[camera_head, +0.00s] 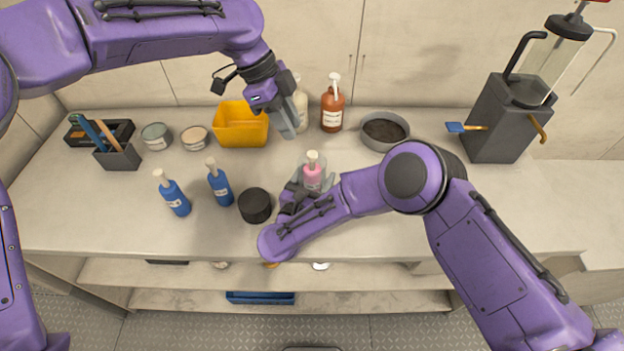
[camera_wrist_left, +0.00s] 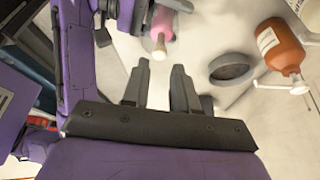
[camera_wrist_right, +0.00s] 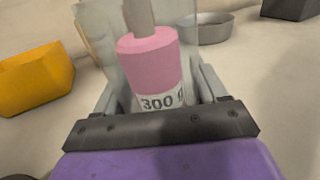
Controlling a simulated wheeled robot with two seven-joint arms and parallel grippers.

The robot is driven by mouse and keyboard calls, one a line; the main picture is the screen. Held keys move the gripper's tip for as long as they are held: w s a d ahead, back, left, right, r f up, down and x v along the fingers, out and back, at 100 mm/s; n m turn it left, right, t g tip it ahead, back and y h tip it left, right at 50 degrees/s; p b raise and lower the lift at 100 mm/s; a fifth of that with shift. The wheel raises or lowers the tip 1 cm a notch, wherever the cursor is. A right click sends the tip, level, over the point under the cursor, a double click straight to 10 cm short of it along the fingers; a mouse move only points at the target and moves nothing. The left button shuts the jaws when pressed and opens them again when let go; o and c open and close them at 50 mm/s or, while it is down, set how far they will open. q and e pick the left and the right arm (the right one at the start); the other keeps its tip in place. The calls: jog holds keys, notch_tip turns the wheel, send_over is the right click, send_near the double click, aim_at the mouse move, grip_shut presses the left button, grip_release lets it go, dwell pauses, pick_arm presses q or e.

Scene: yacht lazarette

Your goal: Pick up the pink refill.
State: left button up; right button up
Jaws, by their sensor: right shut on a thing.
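The pink refill (camera_head: 312,178) is a pink bottle with a pale label and a beige top, upright near the counter's middle. My right gripper (camera_head: 311,184) is shut on it, with a finger on either side. In the right wrist view the refill (camera_wrist_right: 150,62) fills the space between the fingers, its label reading 300. A translucent thing (camera_wrist_right: 98,40) shows close around or behind it; I cannot tell which. I cannot tell whether the refill touches the counter. My left gripper (camera_head: 289,122) is open and empty above the counter's back; its fingers (camera_wrist_left: 160,88) stand apart.
A yellow bin (camera_head: 240,128), a cream bottle (camera_head: 300,108) partly hidden by my left gripper, a brown bottle (camera_head: 332,108) and a grey pan (camera_head: 384,118) line the back. Blue bottles (camera_head: 220,188) and a black round container (camera_head: 255,206) stand left. A dispenser machine (camera_head: 505,120) stands right.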

aim_at(310, 152)
pick_arm(q)
jog(key=x, duration=0.4)
jog(key=d+x, duration=0.1)
jog(key=x, duration=0.3)
jog(key=shift+d+f, duration=0.15)
jog(key=shift+f, duration=0.05)
grip_shut()
